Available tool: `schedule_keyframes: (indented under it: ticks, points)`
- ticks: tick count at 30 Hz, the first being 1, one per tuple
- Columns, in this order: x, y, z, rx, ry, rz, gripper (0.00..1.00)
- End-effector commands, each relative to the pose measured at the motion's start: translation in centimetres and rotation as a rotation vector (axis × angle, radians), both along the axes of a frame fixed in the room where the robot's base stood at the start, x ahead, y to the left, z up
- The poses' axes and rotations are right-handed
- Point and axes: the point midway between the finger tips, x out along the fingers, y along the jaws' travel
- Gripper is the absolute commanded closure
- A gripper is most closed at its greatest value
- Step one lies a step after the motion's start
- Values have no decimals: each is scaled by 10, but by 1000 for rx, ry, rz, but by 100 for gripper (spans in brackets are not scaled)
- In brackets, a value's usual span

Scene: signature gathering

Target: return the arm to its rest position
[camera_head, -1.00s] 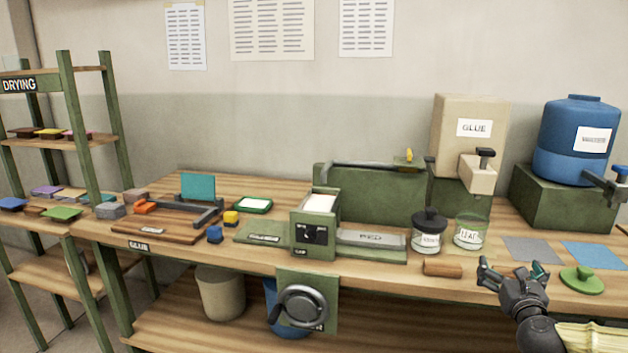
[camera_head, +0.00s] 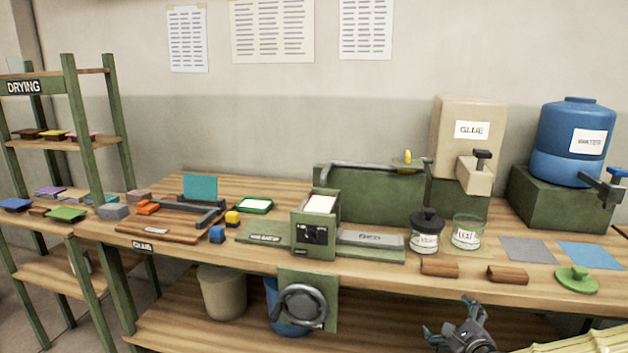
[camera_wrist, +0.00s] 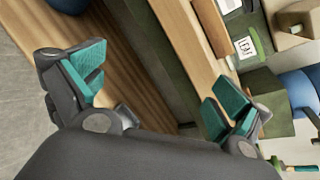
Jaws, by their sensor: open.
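My gripper (camera_head: 450,318) is in the lower right of the head view, in front of the bench's front edge and below its top. Its teal-padded fingers are spread apart with nothing between them. The wrist view also shows the open fingers (camera_wrist: 155,85), with wooden boards beyond. My forearm runs off toward the lower right of the head view. A brown wooden block (camera_head: 508,275) lies on the bench near the edge, above and apart from my gripper. A second brown block (camera_head: 440,267) lies to its left.
The bench (camera_head: 385,275) carries a lidded jar (camera_head: 425,240), a jar labelled LEAF (camera_head: 466,240), a green round-handled piece (camera_head: 576,284), a glue box (camera_head: 462,120) and a blue water tank (camera_head: 570,150). A crank wheel (camera_head: 303,305) sticks out in front.

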Motion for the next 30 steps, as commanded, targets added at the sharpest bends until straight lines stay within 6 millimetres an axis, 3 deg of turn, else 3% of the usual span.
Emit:
schedule_keyframes:
  ticks: [6, 15, 21, 30]
  points:
    - [-34, 50, -61, -261, 153, 213, 0]
    - [-99, 97, -137, -599, 325, 539, 0]
    - [-151, 117, -181, -807, 415, 780, 0]
    - [-237, 130, -231, -1087, 509, 1173, 0]
